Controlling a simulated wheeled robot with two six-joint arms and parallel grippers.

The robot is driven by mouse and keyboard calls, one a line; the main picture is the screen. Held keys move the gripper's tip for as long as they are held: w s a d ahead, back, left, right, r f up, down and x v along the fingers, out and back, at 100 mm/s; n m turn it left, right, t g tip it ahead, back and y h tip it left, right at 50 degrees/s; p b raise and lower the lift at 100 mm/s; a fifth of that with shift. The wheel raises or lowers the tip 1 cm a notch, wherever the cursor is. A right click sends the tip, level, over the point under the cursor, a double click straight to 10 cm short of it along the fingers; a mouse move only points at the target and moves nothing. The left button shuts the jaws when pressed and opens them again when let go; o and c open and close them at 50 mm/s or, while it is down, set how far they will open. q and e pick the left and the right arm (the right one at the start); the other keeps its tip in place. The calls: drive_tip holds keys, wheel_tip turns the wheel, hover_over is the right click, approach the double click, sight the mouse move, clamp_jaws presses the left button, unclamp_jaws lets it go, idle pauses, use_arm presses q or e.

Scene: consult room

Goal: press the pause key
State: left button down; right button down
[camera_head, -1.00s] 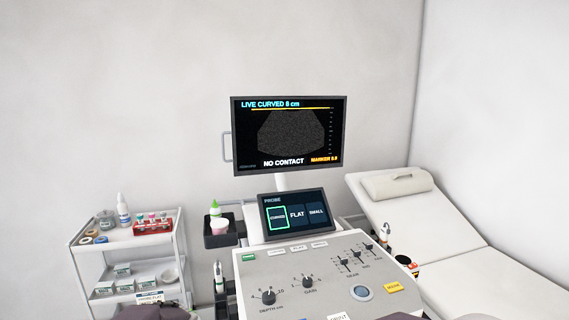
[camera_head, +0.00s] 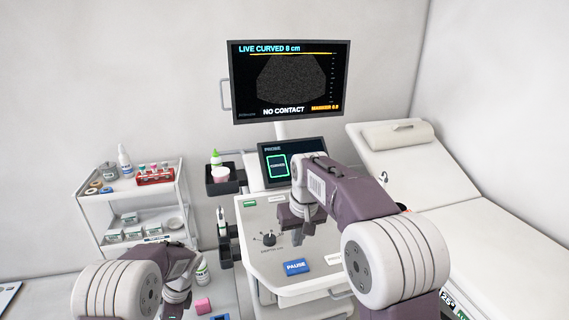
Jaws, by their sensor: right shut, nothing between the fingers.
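The blue PAUSE key (camera_head: 296,267) sits near the front edge of the ultrasound console (camera_head: 268,273). My right gripper (camera_head: 297,230) is shut and empty. It points down over the console, behind the PAUSE key in the picture and apart from it. My right arm hides much of the console's right half. My left arm is at the bottom left, off the console; its fingers are not clear. The monitor (camera_head: 236,83) reads "LIVE CURVED 8 cm" and "NO CONTACT".
A depth knob (camera_head: 269,239) stands left of my right gripper. A touch screen (camera_head: 292,148) rises behind, partly hidden by my arm. A white supply cart (camera_head: 100,222) is at the left, and an exam couch (camera_head: 440,197) at the right.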

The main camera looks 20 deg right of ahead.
sight(296, 265)
drive_tip(key=shift+s+f+x, duration=0.1)
drive_tip(key=shift+s+x, duration=0.15)
drive_tip(key=shift+x, duration=0.9)
drive_tip(key=shift+s+f+x, duration=0.1)
drive_tip(key=shift+s+x, duration=0.2)
drive_tip(key=shift+x, duration=0.8)
drive_tip(key=shift+s+x, duration=0.25)
drive_tip(key=shift+x, duration=0.9)
drive_tip(key=shift+f, duration=0.65)
idle(1.4)
drive_tip(key=shift+w+r+v, duration=0.1)
drive_tip(key=shift+w+v, duration=0.2)
drive_tip(key=shift+v, duration=0.85)
drive_tip(key=shift+w+r+v, duration=0.1)
drive_tip(key=shift+w+v, duration=0.15)
drive_tip(key=shift+v, duration=0.9)
drive_tip(key=shift+w+v, duration=0.3)
drive_tip(key=shift+v, duration=0.85)
drive_tip(key=shift+s, duration=0.1)
drive_tip(key=s+r, duration=0.6)
drive_tip(key=s, duration=0.2)
